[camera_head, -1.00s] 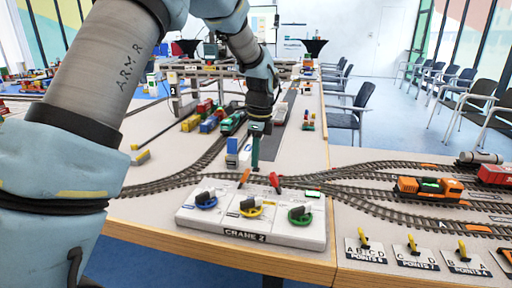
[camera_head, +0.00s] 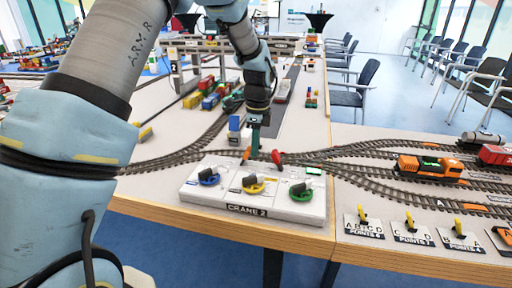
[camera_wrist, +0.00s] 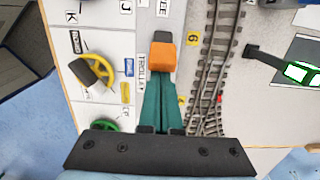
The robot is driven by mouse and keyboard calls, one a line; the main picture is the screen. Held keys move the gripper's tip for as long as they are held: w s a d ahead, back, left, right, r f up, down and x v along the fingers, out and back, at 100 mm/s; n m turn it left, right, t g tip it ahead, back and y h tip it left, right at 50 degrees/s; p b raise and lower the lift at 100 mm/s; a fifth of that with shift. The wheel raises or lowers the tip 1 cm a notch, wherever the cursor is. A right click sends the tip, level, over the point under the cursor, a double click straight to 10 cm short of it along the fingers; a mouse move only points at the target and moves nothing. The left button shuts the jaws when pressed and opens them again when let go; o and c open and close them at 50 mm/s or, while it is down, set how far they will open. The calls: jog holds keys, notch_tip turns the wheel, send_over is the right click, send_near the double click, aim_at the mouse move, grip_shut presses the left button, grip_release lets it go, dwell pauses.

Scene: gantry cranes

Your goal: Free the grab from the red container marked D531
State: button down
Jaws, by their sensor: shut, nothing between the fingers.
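The white CRANE 2 panel (camera_head: 232,196) stands at the table's front edge, with blue (camera_head: 208,177), yellow (camera_head: 253,185) and green (camera_head: 301,190) knobs. An orange lever (camera_head: 246,155) and a red lever (camera_head: 277,158) stand at its back edge. My gripper (camera_head: 255,151) points down at that edge, between the levers and nearer the orange one. In the wrist view its green fingers (camera_wrist: 159,82) are shut and empty, right by the orange lever (camera_wrist: 163,54); I cannot tell if they touch. Small coloured containers (camera_head: 208,85) lie below the gantry crane (camera_head: 205,45); I cannot read D531, and the grab is not distinguishable.
Tracks (camera_head: 385,170) run close behind the panel. An orange locomotive (camera_head: 430,167) and a red wagon (camera_head: 495,154) stand at the right. Several point-switch plates (camera_head: 410,229) lie at the right front.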

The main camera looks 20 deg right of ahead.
jog(key=shift+w+a+r+g+h, duration=0.2)
jog(key=shift+a+g+h, duration=0.05)
jog(key=shift+g+h, duration=0.05)
jog(key=shift+w+a+r+g+h+p, duration=0.35)
jog(key=shift+w+a+g+h+p, duration=0.3)
jog(key=shift+a+h, duration=0.2)
jog(key=a+g+h, duration=0.1)
jog(key=w+g+h, duration=0.1)
jog(key=h, duration=0.1)
jog(key=shift+w+a+r+g, duration=0.1)
jog(key=shift+w+a+g, duration=0.2)
jog(key=shift+a, duration=0.1)
jog(key=shift+s+d, duration=0.1)
jog(key=shift+d, duration=0.05)
jog(key=shift+r, duration=0.2)
jog(key=shift+r+p, duration=0.35)
jog(key=shift+r, duration=0.3)
jog(key=shift+r, duration=0.1)
